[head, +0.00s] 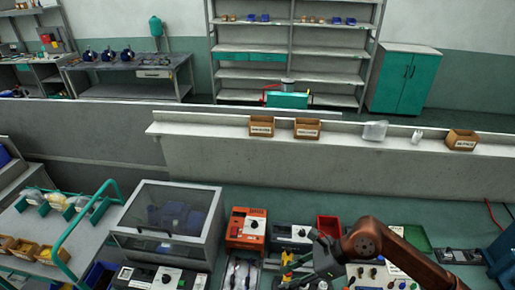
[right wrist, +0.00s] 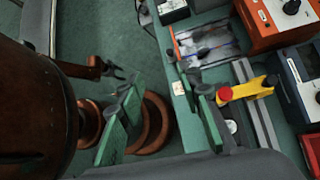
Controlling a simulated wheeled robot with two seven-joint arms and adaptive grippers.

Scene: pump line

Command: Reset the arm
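My right arm (head: 405,250), reddish brown, reaches in from the right over the workbench in the head view. Its dark gripper (head: 312,262) is low in the middle, beside a yellow part. In the right wrist view the green finger pads of my right gripper (right wrist: 163,95) stand wide apart with nothing between them. One finger is over the bench edge, close to a yellow part with a red knob (right wrist: 245,90). A small dark claw on a brown link, apparently my left gripper (right wrist: 113,70), is over the floor. Its opening is unclear. The head view does not show it.
On the bench are a clear-lidded case (head: 170,222), an orange device (head: 247,228), a red bin (head: 328,227) and a green tray (head: 416,238). A ledge (head: 220,128) behind carries small boxes. A green-railed cart (head: 92,215) stands left. Green floor (right wrist: 110,25) is open beside the bench.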

